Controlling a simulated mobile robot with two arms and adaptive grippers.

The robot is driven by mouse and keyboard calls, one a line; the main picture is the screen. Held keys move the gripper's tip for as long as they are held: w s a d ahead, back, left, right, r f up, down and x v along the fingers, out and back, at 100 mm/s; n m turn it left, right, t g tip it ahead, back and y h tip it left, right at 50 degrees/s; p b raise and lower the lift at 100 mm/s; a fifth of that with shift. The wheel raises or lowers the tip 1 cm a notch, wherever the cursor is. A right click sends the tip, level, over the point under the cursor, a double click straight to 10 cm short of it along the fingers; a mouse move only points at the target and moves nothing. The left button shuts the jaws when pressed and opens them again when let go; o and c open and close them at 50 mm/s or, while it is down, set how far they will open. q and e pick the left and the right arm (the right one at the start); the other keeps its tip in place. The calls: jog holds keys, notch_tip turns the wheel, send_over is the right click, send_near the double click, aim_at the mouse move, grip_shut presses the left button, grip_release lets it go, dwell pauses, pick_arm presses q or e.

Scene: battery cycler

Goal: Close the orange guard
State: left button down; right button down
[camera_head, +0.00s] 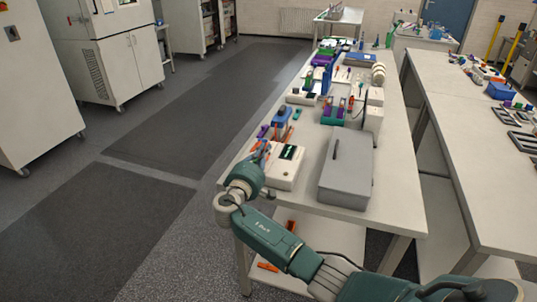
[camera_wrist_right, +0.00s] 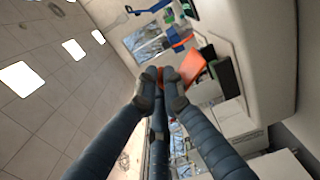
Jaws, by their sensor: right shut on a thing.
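My right gripper (camera_head: 264,157) is at the left edge of the white table, beside a white cycler box (camera_head: 283,179) with a dark display. In the right wrist view my right gripper (camera_wrist_right: 163,88) has its fingers drawn together at the orange guard (camera_wrist_right: 196,66). The guard is an orange flap that stands out at an angle beside a dark panel. The fingers cover its near edge. A little orange also shows by the gripper in the head view. I cannot tell how far the guard is swung. My left gripper is not in view.
A grey lidded case (camera_head: 345,172) stands right of the cycler box. A blue device (camera_head: 282,116) and several small parts crowd the table behind it. The floor (camera_head: 190,135) left of the table is clear. A second long table (camera_head: 465,130) stands at the right.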

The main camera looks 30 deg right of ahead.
jog(key=n, duration=0.2)
jog(key=w+a+n, duration=0.1)
jog(key=w+f+n, duration=0.1)
jog(key=n, duration=0.1)
jog(key=shift+a+n+b, duration=0.3)
jog(key=shift+a, duration=0.1)
jog(key=n, duration=0.2)
jog(key=shift+w+a+f+n, duration=0.3)
jog(key=shift+w+f, duration=0.05)
jog(key=shift+w, duration=0.05)
jog(key=shift+w+a+f+n+b, duration=0.2)
jog(key=shift+f+n, duration=0.15)
jog(key=shift+n, duration=0.45)
jog(key=shift+w+a+f+n+b, duration=0.15)
jog(key=shift+f+n, duration=0.15)
jog(key=shift+n, duration=0.5)
jog(key=c, duration=1.9)
grip_release()
jog(key=v, duration=1.2)
jog(key=shift+w, duration=0.1)
